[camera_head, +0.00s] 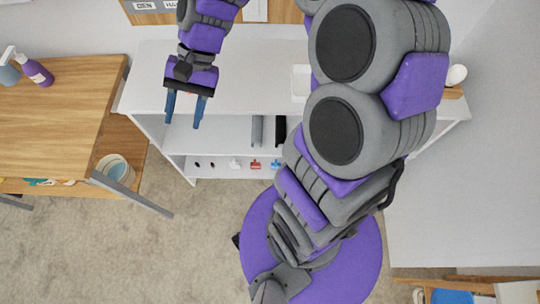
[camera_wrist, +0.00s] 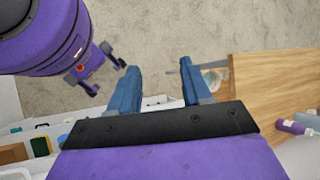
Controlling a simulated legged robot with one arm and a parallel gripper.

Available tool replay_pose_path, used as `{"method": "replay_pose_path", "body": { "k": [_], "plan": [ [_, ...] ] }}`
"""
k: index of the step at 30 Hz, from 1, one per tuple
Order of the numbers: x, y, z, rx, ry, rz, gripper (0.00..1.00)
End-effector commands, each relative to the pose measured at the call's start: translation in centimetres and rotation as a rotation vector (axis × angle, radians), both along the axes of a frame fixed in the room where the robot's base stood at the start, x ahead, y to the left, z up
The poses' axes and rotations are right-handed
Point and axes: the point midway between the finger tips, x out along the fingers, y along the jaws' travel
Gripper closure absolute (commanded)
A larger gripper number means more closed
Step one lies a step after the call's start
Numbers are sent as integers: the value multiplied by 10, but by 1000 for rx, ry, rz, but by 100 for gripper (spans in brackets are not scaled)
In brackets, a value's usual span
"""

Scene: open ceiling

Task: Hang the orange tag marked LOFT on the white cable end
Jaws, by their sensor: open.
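My gripper (camera_head: 184,120) is open and empty, its two blue fingers in front of the white shelf unit's top near its left end. It also shows in the wrist view (camera_wrist: 159,68), with floor between the fingers. I cannot make out an orange tag marked LOFT in either view. A small white item (camera_head: 235,163) sits in a row on the unit's lower shelf, among black, red and blue ones. It is too small to tell whether it is the white cable end. White labels reading DEN (camera_head: 145,5) and HA, cut off, show at the top edge.
The white shelf unit (camera_head: 245,95) spans the back, with dark upright items on its middle shelf. A wooden table (camera_head: 60,110) stands at left with a purple bottle (camera_head: 37,72). A bucket (camera_head: 115,170) is on its lower shelf. Carpet (camera_head: 130,250) is clear at front left.

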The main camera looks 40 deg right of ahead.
Motion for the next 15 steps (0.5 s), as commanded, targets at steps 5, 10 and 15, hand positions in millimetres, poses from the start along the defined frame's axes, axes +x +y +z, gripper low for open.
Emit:
{"method": "replay_pose_path", "body": {
  "k": [5,10,15],
  "plan": [
    [-60,-9,2,-146,-109,181,51],
    [-111,-32,-4,-287,-187,329,51],
    [-152,-60,-11,-412,-243,439,51]
  ]
}}
